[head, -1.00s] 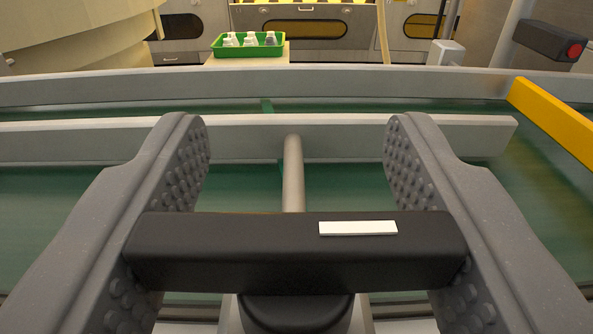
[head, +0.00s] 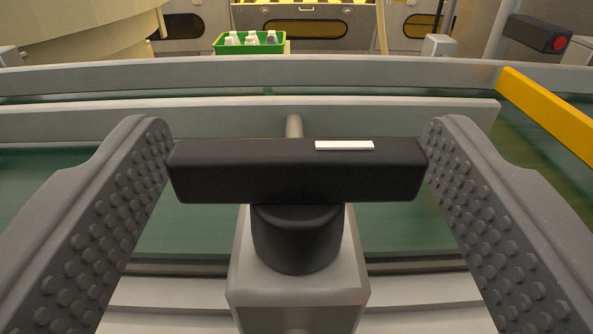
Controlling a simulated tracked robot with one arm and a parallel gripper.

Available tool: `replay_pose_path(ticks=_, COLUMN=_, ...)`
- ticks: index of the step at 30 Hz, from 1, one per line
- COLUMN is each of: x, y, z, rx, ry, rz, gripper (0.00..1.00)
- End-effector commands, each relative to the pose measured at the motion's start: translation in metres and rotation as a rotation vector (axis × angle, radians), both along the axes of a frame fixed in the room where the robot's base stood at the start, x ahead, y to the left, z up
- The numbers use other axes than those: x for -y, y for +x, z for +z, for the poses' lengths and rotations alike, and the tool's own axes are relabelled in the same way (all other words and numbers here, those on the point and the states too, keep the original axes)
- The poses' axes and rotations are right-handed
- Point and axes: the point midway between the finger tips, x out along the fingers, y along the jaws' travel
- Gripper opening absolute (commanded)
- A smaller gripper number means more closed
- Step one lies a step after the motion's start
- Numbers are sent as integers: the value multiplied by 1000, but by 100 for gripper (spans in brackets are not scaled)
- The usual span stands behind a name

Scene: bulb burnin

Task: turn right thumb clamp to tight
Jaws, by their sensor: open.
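The thumb clamp is a black crossbar handle (head: 297,178) with a white mark on its right half. It sits on a round black hub (head: 298,238) on top of a grey block (head: 297,290). A metal rod (head: 294,127) runs from behind the bar toward a guide rail. The bar lies crosswise, level in the picture. My gripper (head: 297,135) is open, one studded finger beyond each end of the bar. There seem to be narrow gaps between the fingers and the bar ends. Nothing is held.
A grey guide rail (head: 230,120) crosses above a green conveyor belt (head: 410,230), with another rail (head: 350,72) farther back. A yellow bar (head: 545,110) slants at the right. A green crate (head: 221,46) of white bulbs and a black box with a red button (head: 537,35) stand behind.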

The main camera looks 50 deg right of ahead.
Motion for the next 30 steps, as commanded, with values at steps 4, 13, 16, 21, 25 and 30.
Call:
replay_pose_path(ticks=4, x=-14, y=-11, z=1, rx=-1, ry=4, rz=2, gripper=71)
replay_pose_path(ticks=13, x=-38, y=-33, z=0, rx=1, ry=1, rz=0, gripper=71)
replay_pose_path(ticks=16, x=-40, y=-35, z=0, rx=1, ry=0, rz=0, gripper=71)
replay_pose_path(ticks=21, x=-41, y=-35, z=0, rx=2, ry=-1, rz=0, gripper=71)
replay_pose_path(ticks=25, x=-41, y=-35, z=0, rx=2, ry=-1, rz=0, gripper=71)
replay_pose_path(ticks=30, x=-42, y=-33, z=3, rx=5, ry=3, rz=5, gripper=71)
